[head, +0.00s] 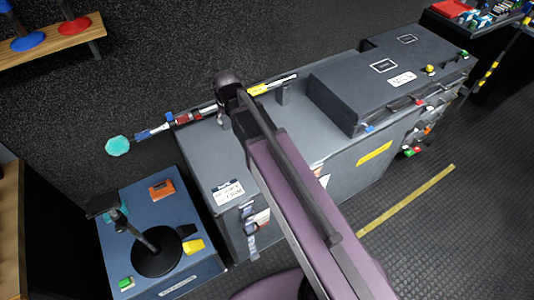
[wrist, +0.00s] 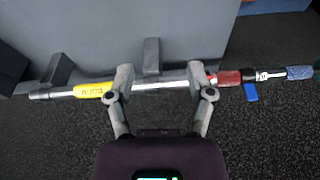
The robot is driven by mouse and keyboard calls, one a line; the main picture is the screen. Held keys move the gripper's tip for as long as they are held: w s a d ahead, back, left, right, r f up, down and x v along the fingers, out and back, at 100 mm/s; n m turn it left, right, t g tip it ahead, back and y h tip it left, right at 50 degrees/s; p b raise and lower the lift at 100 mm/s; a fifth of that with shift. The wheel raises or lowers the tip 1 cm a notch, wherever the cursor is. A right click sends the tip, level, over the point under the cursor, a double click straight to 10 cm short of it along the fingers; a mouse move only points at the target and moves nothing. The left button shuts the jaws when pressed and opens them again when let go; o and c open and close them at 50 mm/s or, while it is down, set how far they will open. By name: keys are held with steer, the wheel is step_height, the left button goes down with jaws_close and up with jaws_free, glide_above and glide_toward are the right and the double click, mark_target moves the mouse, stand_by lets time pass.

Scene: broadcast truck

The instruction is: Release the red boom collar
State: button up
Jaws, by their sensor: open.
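A boom pole lies along the back edge of the grey case (head: 205,155), resting on upright brackets. Its red collar (head: 188,117) shows left of my arm in the head view, and in the wrist view (wrist: 229,78) it is just right of my right fingertip. My gripper (wrist: 160,78) is open, its fingers spread along the pole with bare silver tube between them. Whether the right finger touches the collar I cannot tell. A yellow label (wrist: 92,90) is beyond the left finger. A blue tab (wrist: 250,92) hangs past the collar, before the blue grip (wrist: 300,73).
A raised dark lid (head: 370,85) stands on the case's right part. A blue box (head: 185,215) at lower left carries a black round-based stand (head: 155,250) and an orange item (head: 161,189). A wooden shelf (head: 60,45) is at upper left. Open floor (head: 450,225) lies at right.

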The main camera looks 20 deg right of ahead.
steer(key=s+d+f+m+g+b, duration=0.1)
steer(key=s+d+f+g+b, duration=0.1)
steer(key=s+d+f+b, duration=0.4)
steer(key=shift+s+d+f+m, duration=0.4)
steer(key=shift+s+d+f, duration=0.35)
steer(key=shift+s+d, duration=1.9)
steer(key=shift+s+a, duration=0.25)
steer(key=shift+s, duration=0.15)
steer(key=shift+s+d+g, duration=0.4)
steer(key=shift+s+d, duration=0.15)
steer(key=shift+s, duration=0.35)
